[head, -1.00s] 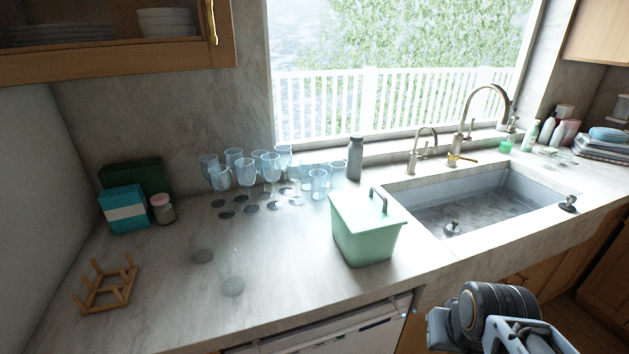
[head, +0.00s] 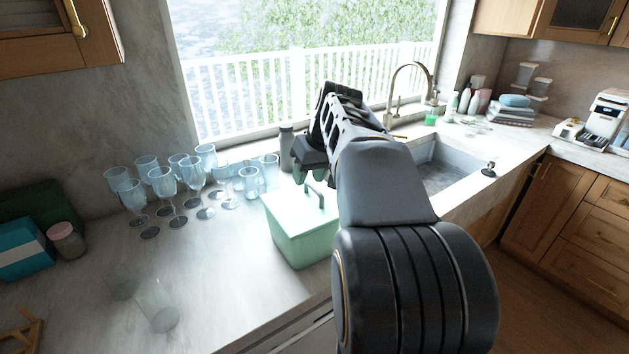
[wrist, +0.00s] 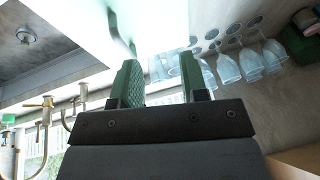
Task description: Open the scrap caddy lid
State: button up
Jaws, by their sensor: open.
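The scrap caddy (head: 303,245) is a mint-green bin on the counter, left of the sink. Its pale lid (head: 290,212) lies flat and closed on top, with a thin grey bar handle (head: 318,195). My gripper (head: 311,172) is open and empty, above the back of the lid near the handle. In the wrist view, the two green-padded fingers of my gripper (wrist: 160,62) point toward the bright lid (wrist: 165,20). The handle (wrist: 118,38) shows beyond the left finger, not between the fingers. My arm covers the caddy's right side in the head view.
Several wine glasses and tumblers (head: 162,182) stand close on the caddy's left. A grey bottle (head: 286,150) stands behind it. The sink (head: 445,170) and tap (head: 412,68) are to the right.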

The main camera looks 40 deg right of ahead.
jog(key=d+r, duration=0.4)
jog(key=d, duration=0.3)
send_over(301, 199)
jog(key=s+d, duration=0.3)
jog(key=shift+t+y, duration=0.3)
notch_tip(301, 199, down, 12)
jog(key=shift+w+f, duration=0.1)
jog(key=shift+c, duration=0.3)
grip_shut()
